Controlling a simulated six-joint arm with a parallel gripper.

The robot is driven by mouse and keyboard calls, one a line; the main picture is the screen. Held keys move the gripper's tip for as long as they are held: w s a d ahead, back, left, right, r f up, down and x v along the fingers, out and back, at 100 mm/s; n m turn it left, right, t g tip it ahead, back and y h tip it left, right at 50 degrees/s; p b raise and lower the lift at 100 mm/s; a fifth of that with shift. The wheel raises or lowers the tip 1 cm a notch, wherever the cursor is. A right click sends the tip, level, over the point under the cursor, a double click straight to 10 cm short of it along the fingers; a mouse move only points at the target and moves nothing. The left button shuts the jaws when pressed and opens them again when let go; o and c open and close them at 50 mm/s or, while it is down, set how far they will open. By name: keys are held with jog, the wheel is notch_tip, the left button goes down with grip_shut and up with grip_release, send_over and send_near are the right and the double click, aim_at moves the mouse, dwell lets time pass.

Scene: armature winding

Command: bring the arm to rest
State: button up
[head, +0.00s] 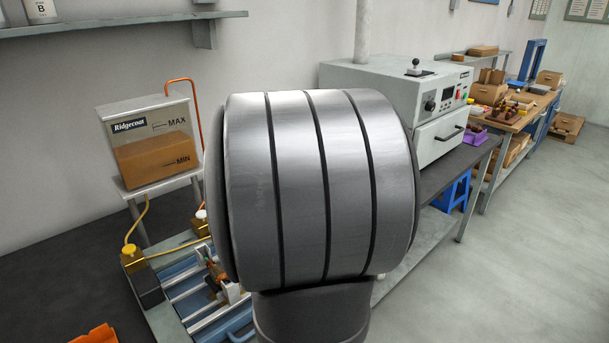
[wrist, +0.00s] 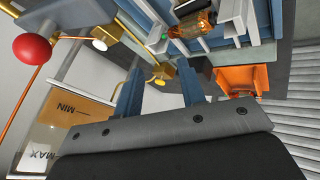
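My gripper (wrist: 161,86) shows in the wrist view as a dark grey body with two blue fingers standing apart. It is open, with nothing between the fingers. The gripper does not show in the head view, where a large grey banded cylinder, which looks like a link of my arm, fills the middle and hides much of the bench.
The bench carries a blue-and-white fixture (head: 186,292) holding a copper-wound part (wrist: 192,25). A Ridgecoat tank (head: 150,143) stands behind, with an orange tube. An orange tray (head: 97,335) lies front left.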

jog(key=o, duration=0.4)
jog(key=shift+w+d+r, duration=0.1)
jog(key=shift+r, duration=0.05)
jog(key=shift+c, duration=0.2)
jog(key=o, duration=0.9)
jog(key=d+r+n, duration=0.1)
jog(key=w+d+r+n+h, duration=0.1)
jog(key=d+r, duration=0.1)
jog(key=w+d+r+n+g+h, duration=0.1)
jog(key=shift+d+r, duration=0.15)
jog(key=shift+d, duration=0.25)
jog(key=shift+o, duration=0.2)
jog(key=w+d+r+n+h, duration=0.1)
jog(key=d+r+h, duration=0.35)
jog(key=d, duration=0.35)
notch_tip(320, 180, down, 9)
jog(key=w+a, duration=0.1)
jog(key=shift+g+y, duration=0.35)
jog(key=shift+g, duration=0.05)
jog(key=shift+w, duration=0.1)
notch_tip(320, 180, up, 10)
jog(key=shift+s+d, duration=0.4)
jog(key=shift+d, duration=0.05)
jog(key=shift+r, duration=0.1)
